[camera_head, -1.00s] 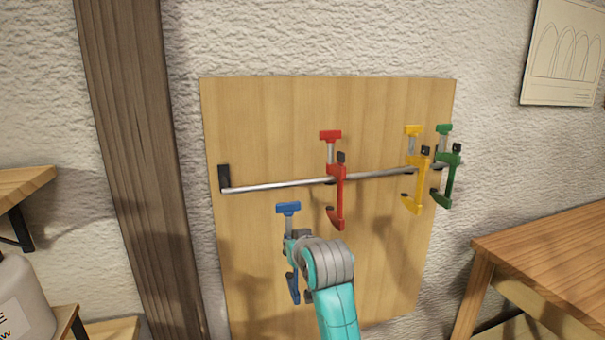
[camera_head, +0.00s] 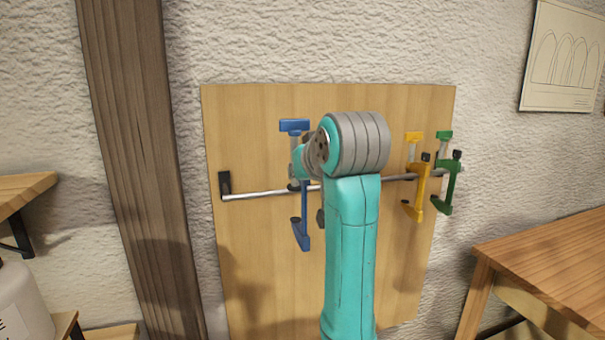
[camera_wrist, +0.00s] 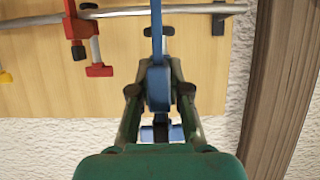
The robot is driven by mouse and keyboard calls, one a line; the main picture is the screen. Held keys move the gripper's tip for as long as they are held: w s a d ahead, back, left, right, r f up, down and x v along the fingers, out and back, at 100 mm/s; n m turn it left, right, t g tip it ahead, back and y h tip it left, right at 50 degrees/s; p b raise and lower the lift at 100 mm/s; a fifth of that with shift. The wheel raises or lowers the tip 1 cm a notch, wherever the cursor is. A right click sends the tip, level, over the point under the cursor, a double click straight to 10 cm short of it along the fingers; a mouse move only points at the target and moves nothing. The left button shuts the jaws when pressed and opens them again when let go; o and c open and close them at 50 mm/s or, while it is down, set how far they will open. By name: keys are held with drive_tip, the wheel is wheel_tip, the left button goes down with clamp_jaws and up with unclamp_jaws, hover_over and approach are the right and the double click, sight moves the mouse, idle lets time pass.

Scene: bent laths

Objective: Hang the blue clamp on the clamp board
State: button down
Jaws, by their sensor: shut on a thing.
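The blue clamp (camera_head: 303,215) is upright in front of the left part of the clamp board (camera_head: 245,140), its T-shaped top above the metal rod (camera_head: 258,194) and its lower hook below it. My gripper (camera_wrist: 158,92) is shut on the blue clamp (camera_wrist: 158,45), with a finger on each side in the wrist view. In that view the clamp's bar crosses in front of the rod (camera_wrist: 120,13); I cannot tell whether it touches the rod. In the head view my arm hides most of the gripper.
A red clamp (camera_wrist: 76,28) hangs on the rod beside the blue one; my arm hides it in the head view. Yellow (camera_head: 417,185) and green (camera_head: 448,185) clamps hang at the right. The rod's left bracket (camera_head: 225,185) is close by, with bare rod between.

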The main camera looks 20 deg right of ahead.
hover_over(285, 191)
drive_tip(key=shift+f, duration=2.95)
